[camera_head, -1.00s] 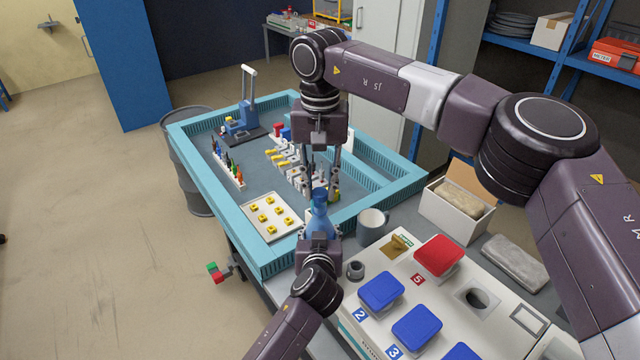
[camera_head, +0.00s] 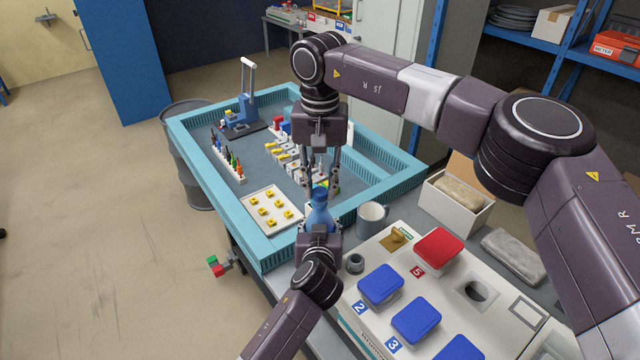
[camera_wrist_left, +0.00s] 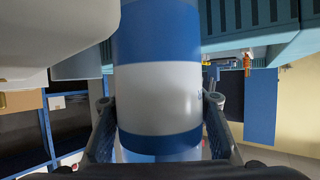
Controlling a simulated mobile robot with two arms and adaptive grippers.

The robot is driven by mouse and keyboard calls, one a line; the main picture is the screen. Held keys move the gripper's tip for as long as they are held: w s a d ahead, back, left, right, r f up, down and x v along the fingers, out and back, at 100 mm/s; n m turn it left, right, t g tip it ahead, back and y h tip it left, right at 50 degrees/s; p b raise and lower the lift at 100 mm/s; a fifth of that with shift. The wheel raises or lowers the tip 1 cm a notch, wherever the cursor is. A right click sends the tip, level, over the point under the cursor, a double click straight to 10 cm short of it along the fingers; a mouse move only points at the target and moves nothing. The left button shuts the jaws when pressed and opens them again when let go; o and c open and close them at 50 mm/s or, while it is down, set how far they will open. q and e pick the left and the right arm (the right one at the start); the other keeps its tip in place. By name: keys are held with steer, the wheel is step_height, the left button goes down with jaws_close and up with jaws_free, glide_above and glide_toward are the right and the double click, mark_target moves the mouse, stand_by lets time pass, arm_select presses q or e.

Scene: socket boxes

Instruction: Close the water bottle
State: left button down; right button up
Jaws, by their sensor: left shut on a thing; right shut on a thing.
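My left gripper (camera_head: 320,238) is shut on the bottle's body from the near side. My right gripper (camera_head: 321,188) points straight down over the bottle, its fingers on either side of the bottle's top. It is shut on a small blue piece there, which looks like the cap. The fingers hide most of it, and I cannot tell whether it is seated on the neck.
A grey mug (camera_head: 372,217) stands close to the right of the bottle. A white panel with blue lidded boxes (camera_head: 381,285) and a red one (camera_head: 438,248) lies to the right. A tray of yellow pieces (camera_head: 271,212) is to the left. Several small parts stand behind.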

steer(key=shift+f, duration=0.55)
